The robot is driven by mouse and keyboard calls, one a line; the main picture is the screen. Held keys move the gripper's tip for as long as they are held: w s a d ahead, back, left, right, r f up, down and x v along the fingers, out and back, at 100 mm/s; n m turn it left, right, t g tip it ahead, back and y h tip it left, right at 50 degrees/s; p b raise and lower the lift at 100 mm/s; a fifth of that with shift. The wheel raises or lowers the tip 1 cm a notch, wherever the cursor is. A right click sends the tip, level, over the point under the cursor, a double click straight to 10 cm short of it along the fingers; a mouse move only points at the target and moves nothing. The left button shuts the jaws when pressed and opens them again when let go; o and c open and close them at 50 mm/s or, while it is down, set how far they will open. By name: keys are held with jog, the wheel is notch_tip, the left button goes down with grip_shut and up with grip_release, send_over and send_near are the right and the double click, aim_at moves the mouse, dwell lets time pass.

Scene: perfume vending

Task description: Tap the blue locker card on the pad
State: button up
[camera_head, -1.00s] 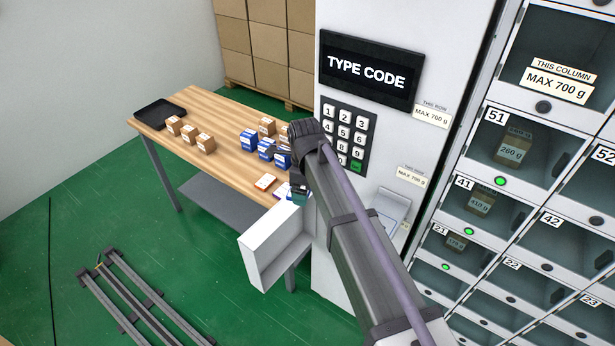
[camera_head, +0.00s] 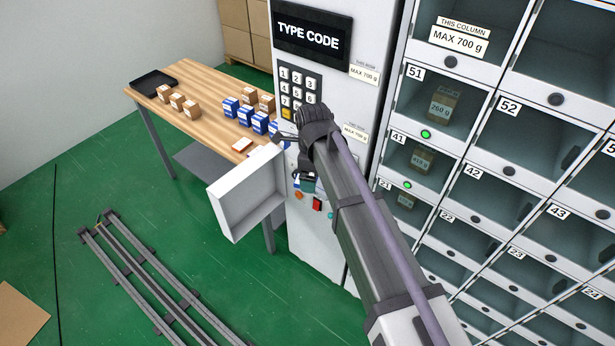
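My gripper (camera_head: 297,165) is in front of the white vending cabinet, below the keypad, with my arm coming from the lower right. Its fingers are dark, small and partly hidden by my wrist, so I cannot tell whether they are open or shut. A small blue-and-white patch shows at the gripper, but I cannot make out whether it is the blue locker card. An orange-and-white card (camera_head: 242,145) lies near the table's front edge. I cannot identify the pad; my arm covers part of the cabinet front.
An open white box-like door (camera_head: 245,195) juts out left of my gripper. The keypad (camera_head: 298,88) sits under the "TYPE CODE" screen (camera_head: 312,38). The wooden table (camera_head: 205,100) holds blue and brown boxes and a black tray (camera_head: 153,82). Lockers (camera_head: 470,175) fill the right.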

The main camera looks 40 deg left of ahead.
jog(key=w, duration=0.2)
jog(key=w+f+b, duration=0.1)
jog(key=w, duration=0.1)
jog(key=w+f, duration=0.1)
jog(key=w, duration=0.1)
jog(key=shift+w+a, duration=0.15)
jog(key=shift+w, duration=0.2)
jog(key=f+b, duration=0.2)
jog(key=shift+w+f+b, duration=0.1)
jog(key=shift+w+b, duration=0.25)
jog(key=shift+w, duration=0.05)
jog(key=shift+f+b, duration=0.45)
jog(key=shift+b, duration=0.05)
jog(key=shift+s+r, duration=0.1)
jog(key=shift+r, duration=0.05)
notch_tip(320, 180, up, 4)
jog(key=p, duration=0.4)
jog(key=shift+s, duration=0.3)
jog(key=s, duration=0.9)
jog(key=shift+s+d, duration=0.25)
